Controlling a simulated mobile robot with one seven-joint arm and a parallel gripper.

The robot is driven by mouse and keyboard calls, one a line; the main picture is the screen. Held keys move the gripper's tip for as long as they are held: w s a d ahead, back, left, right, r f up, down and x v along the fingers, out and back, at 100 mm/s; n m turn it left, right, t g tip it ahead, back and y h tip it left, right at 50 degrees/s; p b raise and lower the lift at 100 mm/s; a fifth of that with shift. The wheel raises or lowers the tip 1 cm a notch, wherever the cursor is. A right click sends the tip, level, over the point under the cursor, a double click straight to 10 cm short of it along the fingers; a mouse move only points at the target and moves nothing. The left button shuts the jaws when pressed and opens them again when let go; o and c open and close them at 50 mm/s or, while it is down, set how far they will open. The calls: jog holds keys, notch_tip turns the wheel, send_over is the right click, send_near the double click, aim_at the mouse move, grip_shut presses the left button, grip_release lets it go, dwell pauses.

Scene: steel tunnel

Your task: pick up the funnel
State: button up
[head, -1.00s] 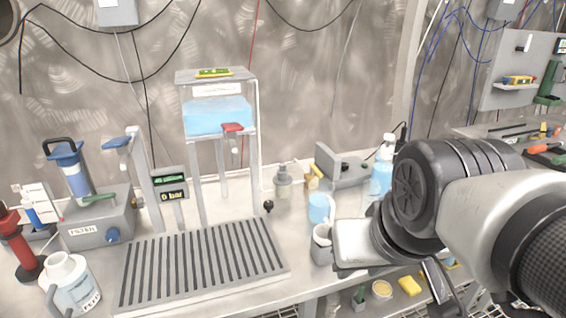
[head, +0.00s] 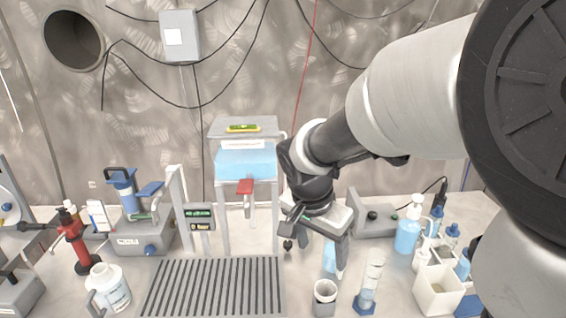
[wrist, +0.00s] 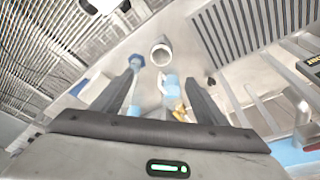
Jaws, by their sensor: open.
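I cannot pick out a funnel with certainty. A light blue piece (head: 329,258) stands on the bench under my gripper, partly hidden by a finger; its shape is unclear. In the wrist view the light blue piece (wrist: 171,88) has a pale curved part and lies between my fingers in the picture. My gripper (head: 315,250) is open and empty above the bench, pointing down; its spread fingers also show in the wrist view (wrist: 162,68). A grey cup (head: 325,292) stands just in front of the light blue piece, and shows in the wrist view (wrist: 161,52).
A clear cylinder with a blue foot (head: 368,285) stands right of the cup. A slatted drain tray (head: 215,286) is at left, below a stand with a blue tank (head: 245,163). A blue pump bottle (head: 408,232) and a white caddy (head: 437,292) stand at right.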

aim_at(326, 289)
jog(key=b+x, duration=0.1)
jog(key=x, duration=1.6)
jog(key=shift+a+f+b, duration=0.1)
jog(key=shift+f+b, duration=0.25)
jog(key=c, duration=1.2)
jog(key=shift+o, duration=0.2)
notch_tip(326, 289, up, 10)
jog(key=p, duration=0.1)
jog(key=shift+p, duration=0.3)
